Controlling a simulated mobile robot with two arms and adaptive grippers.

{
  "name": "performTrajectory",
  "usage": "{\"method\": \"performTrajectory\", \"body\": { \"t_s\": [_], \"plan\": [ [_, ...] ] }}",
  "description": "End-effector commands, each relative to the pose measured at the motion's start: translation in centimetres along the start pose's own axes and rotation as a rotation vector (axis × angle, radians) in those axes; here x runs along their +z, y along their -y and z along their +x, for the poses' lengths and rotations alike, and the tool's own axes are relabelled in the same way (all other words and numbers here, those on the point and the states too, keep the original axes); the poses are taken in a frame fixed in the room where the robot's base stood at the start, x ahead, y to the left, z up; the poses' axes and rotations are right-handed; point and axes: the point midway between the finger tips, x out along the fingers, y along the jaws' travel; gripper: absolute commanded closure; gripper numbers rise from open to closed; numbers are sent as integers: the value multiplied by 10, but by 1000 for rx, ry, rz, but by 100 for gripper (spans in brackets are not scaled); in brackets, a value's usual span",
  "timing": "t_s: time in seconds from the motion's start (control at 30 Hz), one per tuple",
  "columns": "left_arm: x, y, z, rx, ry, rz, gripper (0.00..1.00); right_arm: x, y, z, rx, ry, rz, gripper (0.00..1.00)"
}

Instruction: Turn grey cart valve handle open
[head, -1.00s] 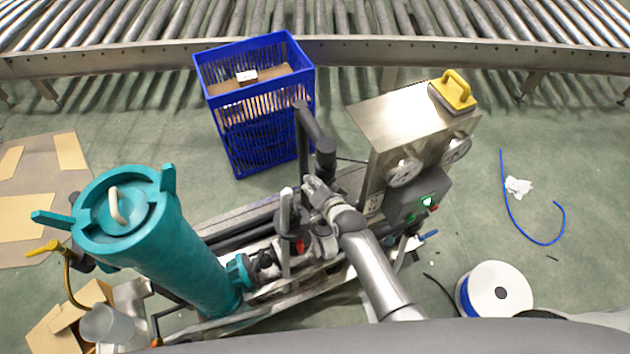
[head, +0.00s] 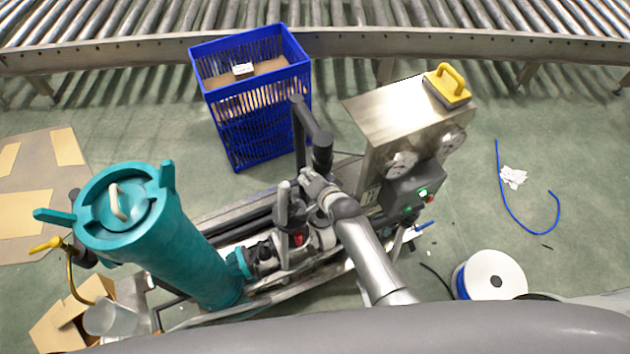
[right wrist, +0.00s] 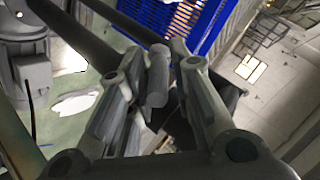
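The grey valve handle (head: 284,205) stands upright on the cart's pipework in the head view, beside a red part (head: 298,239). My right gripper (head: 305,180) is just right of the handle's top, close to the black pipe. In the right wrist view a grey bar (right wrist: 158,78), which looks like the handle, lies between the two fingers of my right gripper (right wrist: 155,62). The fingers are apart, with narrow gaps on both sides of the bar; contact is not clear. My left gripper is not in view.
A black upright pipe (head: 320,142) stands close behind the right gripper. A teal filter housing (head: 190,250) is at the left and a steel control box (head: 400,120) at the right. A blue crate (head: 255,120) stands behind, before the roller conveyor (head: 400,22).

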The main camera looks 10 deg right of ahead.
Motion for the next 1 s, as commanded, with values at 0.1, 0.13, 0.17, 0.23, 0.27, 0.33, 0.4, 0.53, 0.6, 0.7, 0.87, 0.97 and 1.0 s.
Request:
{"method": "performTrajectory", "body": {
  "t_s": [0.1, 0.13, 0.17, 0.23, 0.27, 0.33, 0.4, 0.53, 0.6, 0.7, 0.87, 0.97, 1.0],
  "plan": [
    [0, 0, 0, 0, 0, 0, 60, 3, -3, -6, 4, 4, 1, 64],
    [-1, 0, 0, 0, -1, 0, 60, 3, -3, -8, 4, 4, 1, 64],
    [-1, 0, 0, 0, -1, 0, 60, 2, -3, -11, 4, 3, 1, 64],
    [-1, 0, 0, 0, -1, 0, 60, 1, -2, -19, 2, 1, 2, 64],
    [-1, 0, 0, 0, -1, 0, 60, 1, -3, -23, 2, 0, 2, 64],
    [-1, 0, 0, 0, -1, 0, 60, 1, -2, -33, 1, -1, 2, 64],
    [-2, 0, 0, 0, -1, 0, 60, 0, -2, -43, 1, -1, 2, 64],
    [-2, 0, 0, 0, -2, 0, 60, 0, -2, -62, 0, -2, 1, 64],
    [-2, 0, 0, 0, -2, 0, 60, -1, -2, -73, 0, -3, 1, 64],
    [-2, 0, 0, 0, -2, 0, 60, -1, -2, -88, 0, -3, 1, 64],
    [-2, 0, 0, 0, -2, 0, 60, -2, -1, -107, -1, -5, 0, 64],
    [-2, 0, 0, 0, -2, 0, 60, -2, -2, -114, 0, -4, 0, 64],
    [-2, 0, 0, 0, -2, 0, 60, -2, -1, -116, 0, -4, 0, 64]
  ]
}}
